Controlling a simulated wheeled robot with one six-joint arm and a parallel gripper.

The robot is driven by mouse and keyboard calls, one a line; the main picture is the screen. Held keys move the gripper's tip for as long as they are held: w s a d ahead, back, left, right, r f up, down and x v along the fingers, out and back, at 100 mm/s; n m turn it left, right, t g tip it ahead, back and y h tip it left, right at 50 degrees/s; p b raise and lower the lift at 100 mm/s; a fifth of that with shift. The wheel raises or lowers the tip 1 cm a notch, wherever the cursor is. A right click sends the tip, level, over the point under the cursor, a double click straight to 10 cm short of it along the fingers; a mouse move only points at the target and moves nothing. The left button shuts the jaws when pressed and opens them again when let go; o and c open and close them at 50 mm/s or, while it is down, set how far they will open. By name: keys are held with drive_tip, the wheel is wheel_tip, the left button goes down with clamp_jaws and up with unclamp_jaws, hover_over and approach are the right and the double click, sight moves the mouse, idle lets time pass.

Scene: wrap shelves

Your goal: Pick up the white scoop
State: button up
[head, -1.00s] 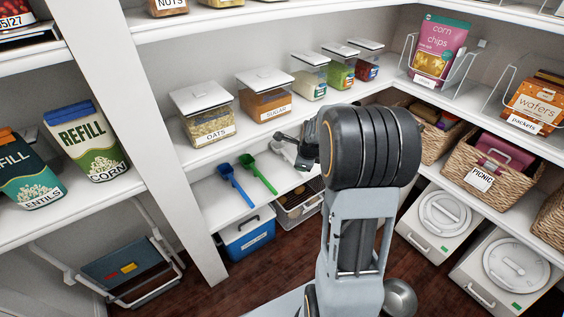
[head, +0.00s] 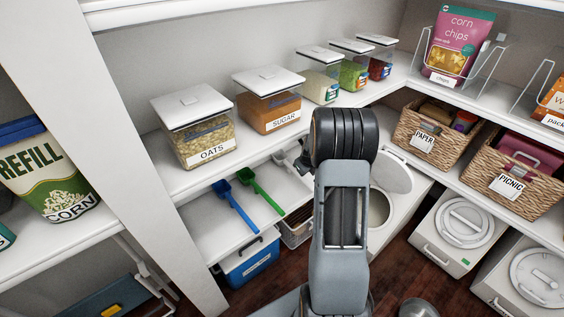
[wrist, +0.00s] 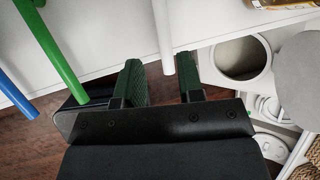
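The white scoop (wrist: 163,38) shows in the wrist view as a pale handle pointing toward me. Its lower end lies in the gap between the fingers of my gripper (wrist: 160,78), nearer the right finger. The gripper is open, and I see no firm contact with the handle. In the head view the white scoop (head: 281,158) lies on the lower shelf to the right of the green scoop, partly hidden by my arm.
A green scoop (head: 258,190) and a blue scoop (head: 233,205) lie left of the white one, handles over the shelf (head: 195,214) edge. The oats (head: 198,130) and sugar (head: 268,100) containers stand above. An open white bin (head: 388,190) stands to the right.

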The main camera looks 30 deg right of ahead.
sight(302, 179)
drive_tip(key=b+x, duration=0.2)
drive_tip(key=x, duration=0.5)
drive_tip(key=b+x, duration=0.2)
drive_tip(key=x, duration=0.3)
drive_tip(key=shift+s+d+f+b, duration=0.1)
drive_tip(key=shift+s+f+b, duration=0.05)
drive_tip(key=shift+b, duration=0.15)
drive_tip(key=shift+c, duration=0.3)
clamp_jaws()
